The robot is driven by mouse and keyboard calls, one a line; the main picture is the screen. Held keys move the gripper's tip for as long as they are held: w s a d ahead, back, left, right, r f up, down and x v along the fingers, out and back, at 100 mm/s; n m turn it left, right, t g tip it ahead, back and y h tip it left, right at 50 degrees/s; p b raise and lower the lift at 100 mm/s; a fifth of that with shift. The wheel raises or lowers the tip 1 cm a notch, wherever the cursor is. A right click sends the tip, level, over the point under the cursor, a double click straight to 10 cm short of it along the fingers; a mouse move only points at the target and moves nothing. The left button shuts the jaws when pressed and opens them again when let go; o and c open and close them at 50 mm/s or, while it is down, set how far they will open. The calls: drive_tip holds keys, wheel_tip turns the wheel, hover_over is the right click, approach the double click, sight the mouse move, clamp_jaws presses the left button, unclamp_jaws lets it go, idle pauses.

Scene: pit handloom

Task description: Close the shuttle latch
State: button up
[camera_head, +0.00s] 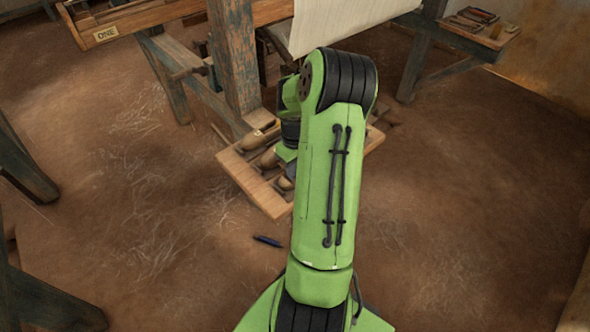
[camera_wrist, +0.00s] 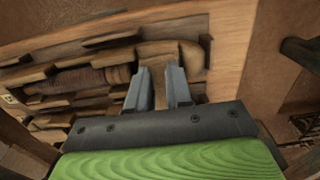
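Wooden shuttles (camera_head: 262,135) lie in a low wooden tray (camera_head: 247,186) near the foot of the loom. In the wrist view a shuttle with a dark ribbed middle (camera_wrist: 80,82) lies at left among wooden slats. My gripper (camera_wrist: 158,72) is above the tray, its two grey fingers apart. A brown wooden piece (camera_wrist: 165,50) shows beyond and between the fingertips; I cannot tell whether they touch it. No part is clearly recognisable as the shuttle latch. In the head view my arm hides the gripper and part of the tray.
The loom post (camera_head: 235,60) rises just behind the tray, with pale cloth (camera_head: 345,20) above. A dark blue pen-like object (camera_head: 267,241) lies on the floor. The earthen floor at right is open.

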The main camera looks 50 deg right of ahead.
drive_tip(key=shift+c, duration=0.2)
drive_tip(key=shift+r, duration=0.1)
clamp_jaws()
drive_tip(key=shift+m, duration=0.3)
drive_tip(key=m+p, duration=0.1)
drive_tip(key=m, duration=0.2)
drive_tip(key=m+p, duration=0.1)
drive_tip(key=m, duration=0.8)
drive_tip(key=shift+m+p, duration=0.3)
drive_tip(key=shift+p, duration=0.1)
drive_tip(key=m, duration=0.4)
drive_tip(key=shift+m, duration=0.3)
